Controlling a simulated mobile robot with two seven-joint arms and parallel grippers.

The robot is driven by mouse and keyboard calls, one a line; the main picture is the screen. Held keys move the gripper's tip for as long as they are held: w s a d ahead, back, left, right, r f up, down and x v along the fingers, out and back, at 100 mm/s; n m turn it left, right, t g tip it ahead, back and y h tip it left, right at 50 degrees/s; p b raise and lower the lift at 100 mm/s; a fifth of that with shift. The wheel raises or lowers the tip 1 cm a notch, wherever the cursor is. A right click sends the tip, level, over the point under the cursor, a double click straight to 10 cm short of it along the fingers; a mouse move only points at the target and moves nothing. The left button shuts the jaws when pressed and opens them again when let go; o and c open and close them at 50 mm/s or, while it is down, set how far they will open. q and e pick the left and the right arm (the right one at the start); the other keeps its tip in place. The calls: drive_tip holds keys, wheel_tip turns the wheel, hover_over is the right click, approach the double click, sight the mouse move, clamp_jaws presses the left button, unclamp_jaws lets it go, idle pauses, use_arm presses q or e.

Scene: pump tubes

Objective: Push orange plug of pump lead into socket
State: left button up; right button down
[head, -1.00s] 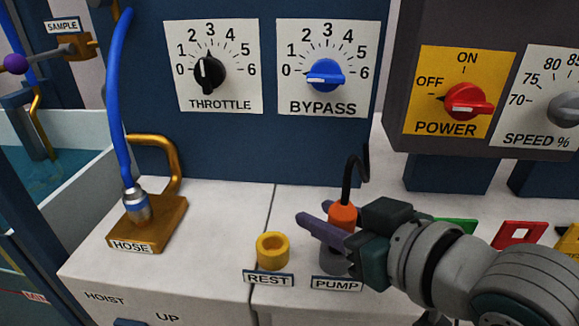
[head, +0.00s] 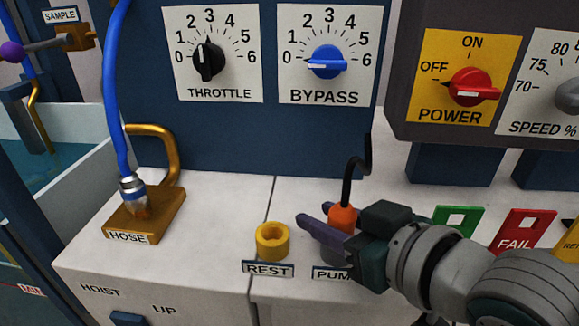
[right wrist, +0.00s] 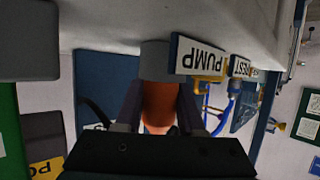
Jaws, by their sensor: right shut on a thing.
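The orange plug (head: 343,219) of the pump lead stands upright, with its black cable (head: 350,175) rising from the top. My right gripper (head: 325,231) is shut on the plug from the right. In the right wrist view the orange plug (right wrist: 158,104) sits between the two fingers, its end meeting the grey PUMP socket (right wrist: 157,58). In the head view the socket is mostly hidden behind my gripper. How deep the plug sits in the socket I cannot tell. My left gripper does not show.
The yellow REST holder (head: 272,240) is empty, left of the plug. The HOSE fitting (head: 145,214) with its blue hose stands further left. A green frame (head: 456,221) and a red FAIL frame (head: 525,231) lie to the right. The panel with dials (head: 270,130) rises behind.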

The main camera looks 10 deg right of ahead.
sight(351, 232)
drive_tip(key=shift+s+f, duration=0.1)
drive_tip(key=shift+f, duration=0.1)
drive_tip(key=shift+c, duration=2.2)
unclamp_jaws()
drive_tip(key=shift+r, duration=0.1)
drive_tip(key=shift+s+d+r, duration=0.15)
drive_tip(key=shift+s, duration=0.15)
drive_tip(key=p+v, duration=0.2)
drive_tip(key=v, duration=0.7)
drive_tip(key=shift+r+p, duration=0.1)
drive_tip(key=shift+p, duration=0.3)
